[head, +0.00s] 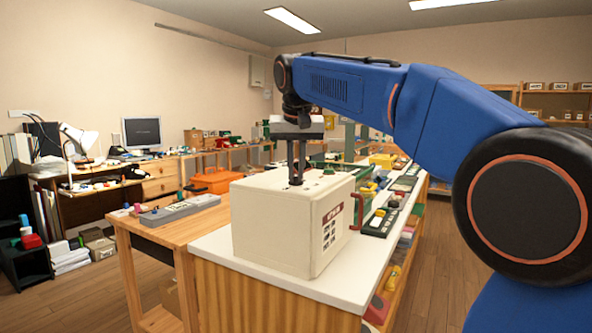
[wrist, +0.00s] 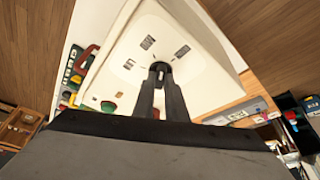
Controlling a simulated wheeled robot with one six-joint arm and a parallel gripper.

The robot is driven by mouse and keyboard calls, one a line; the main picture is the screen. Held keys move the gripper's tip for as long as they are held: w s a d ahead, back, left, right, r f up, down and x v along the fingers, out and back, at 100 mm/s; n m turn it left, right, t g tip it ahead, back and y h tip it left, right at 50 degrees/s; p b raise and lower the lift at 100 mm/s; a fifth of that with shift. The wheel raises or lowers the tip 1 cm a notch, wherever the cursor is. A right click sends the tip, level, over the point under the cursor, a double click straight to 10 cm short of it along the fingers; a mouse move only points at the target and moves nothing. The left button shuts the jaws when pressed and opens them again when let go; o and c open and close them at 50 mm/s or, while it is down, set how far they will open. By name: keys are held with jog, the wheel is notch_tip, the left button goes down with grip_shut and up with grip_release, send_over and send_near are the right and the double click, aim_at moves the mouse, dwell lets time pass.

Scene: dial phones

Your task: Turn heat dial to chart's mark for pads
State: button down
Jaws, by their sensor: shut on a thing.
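A cream box-shaped unit (head: 268,232) stands on the white counter top. My gripper (head: 296,182) points straight down at its top face, with its fingers closed around a small dark dial (wrist: 160,67). The fingers hide most of the dial, and I cannot read where its pointer stands. Small dark printed marks (wrist: 147,43) lie on the top face around the dial in the wrist view. The side of the unit bears a printed panel (head: 330,228) with a dark red heading and several dark symbols, too small to read.
A green knob (head: 328,171) sits on the unit's top, near my fingers. A red handle (head: 357,211) is on its right side. A wooden table (head: 160,232) with a grey device stands to the left.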

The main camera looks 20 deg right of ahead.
jog(key=shift+m, duration=0.4)
jog(key=m, duration=0.1)
jog(key=m+h, duration=0.1)
jog(key=shift+a+m+g, duration=0.2)
jog(key=shift+m+g, duration=0.1)
jog(key=shift+w+m+h, duration=0.1)
jog(key=shift+m+h, duration=0.5)
jog(key=shift+m, duration=0.9)
jog(key=shift+g, duration=0.3)
jog(key=c, duration=1.8)
grip_release()
